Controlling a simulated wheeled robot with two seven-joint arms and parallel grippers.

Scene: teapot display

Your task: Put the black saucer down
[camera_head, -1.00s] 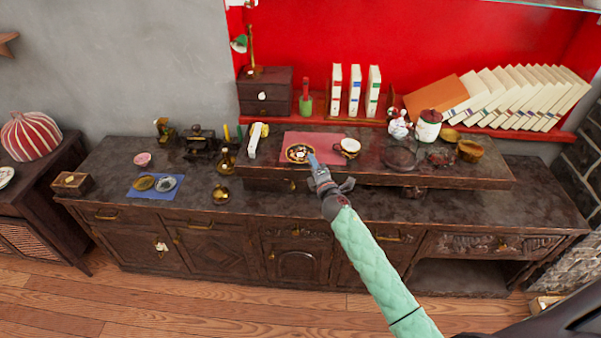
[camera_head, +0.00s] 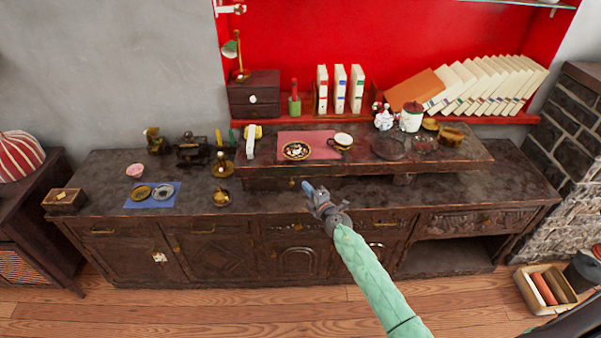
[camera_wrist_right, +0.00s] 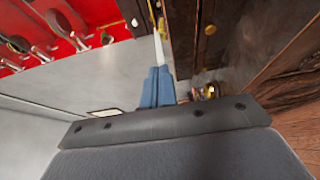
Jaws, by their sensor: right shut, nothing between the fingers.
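The black saucer (camera_head: 296,151), with a gold and white pattern, lies flat on the left part of the pink mat (camera_head: 318,138) on the raised shelf. A cup with a dark handle (camera_head: 342,140) stands to its right near the mat's edge. My right gripper (camera_head: 306,186) is shut and empty, in front of and below the shelf edge, apart from the saucer. Its blue fingers, close together, also show in the right wrist view (camera_wrist_right: 157,88). The saucer cannot be made out in the wrist view. My left gripper is out of view.
A blue mat (camera_head: 153,203) with two small dishes lies on the lower counter (camera_head: 270,205) at left. Brass pieces stand near the shelf's left end. A glass plate (camera_head: 388,149) and other dishes sit on the shelf's right part. Books (camera_head: 355,89) stand behind.

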